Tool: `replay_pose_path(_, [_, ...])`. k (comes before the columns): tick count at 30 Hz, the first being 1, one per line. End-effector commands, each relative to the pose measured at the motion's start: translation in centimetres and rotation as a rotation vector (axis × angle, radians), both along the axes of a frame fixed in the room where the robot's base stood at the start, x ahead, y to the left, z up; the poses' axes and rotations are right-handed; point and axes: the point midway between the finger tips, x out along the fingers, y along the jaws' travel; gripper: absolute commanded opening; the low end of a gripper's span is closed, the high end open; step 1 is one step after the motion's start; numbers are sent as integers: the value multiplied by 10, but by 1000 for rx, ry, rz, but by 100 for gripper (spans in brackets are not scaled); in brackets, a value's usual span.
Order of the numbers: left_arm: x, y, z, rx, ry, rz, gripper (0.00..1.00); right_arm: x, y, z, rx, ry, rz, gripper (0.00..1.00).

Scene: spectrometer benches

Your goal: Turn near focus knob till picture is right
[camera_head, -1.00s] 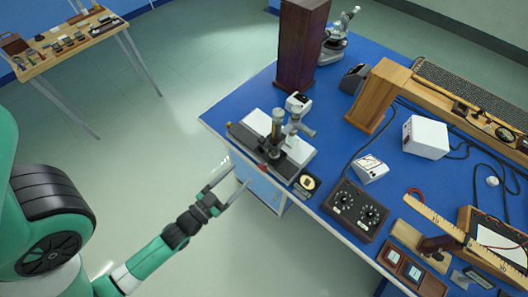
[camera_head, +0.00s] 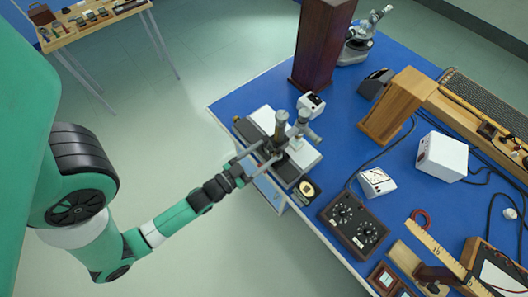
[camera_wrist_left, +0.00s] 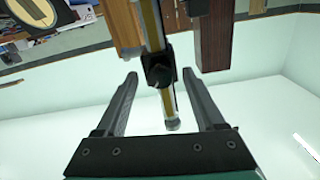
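In the left wrist view my left gripper (camera_wrist_left: 160,73) is open. I cannot tell which part is the near focus knob. My right gripper is not in view.
A small black-and-gold item (camera_head: 307,188) and a two-dial box (camera_head: 355,225) lie to the instrument's right. A tall dark wooden box (camera_head: 322,45) and a microscope (camera_head: 360,38) stand behind. Floor is open left of the bench.

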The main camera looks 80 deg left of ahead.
Motion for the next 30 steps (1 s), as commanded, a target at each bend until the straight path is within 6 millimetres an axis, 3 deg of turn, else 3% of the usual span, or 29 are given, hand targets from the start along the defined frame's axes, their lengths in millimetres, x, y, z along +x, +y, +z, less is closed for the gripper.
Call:
replay_pose_path(1, [0,0,0,0,0,0,61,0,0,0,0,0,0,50])
replay_pose_path(11, [0,0,0,0,0,0,2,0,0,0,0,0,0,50])
replay_pose_path(23, [0,0,0,31,15,0,0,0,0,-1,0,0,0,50])
replay_pose_path(30, [0,0,0,141,68,0,0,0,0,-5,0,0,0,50])
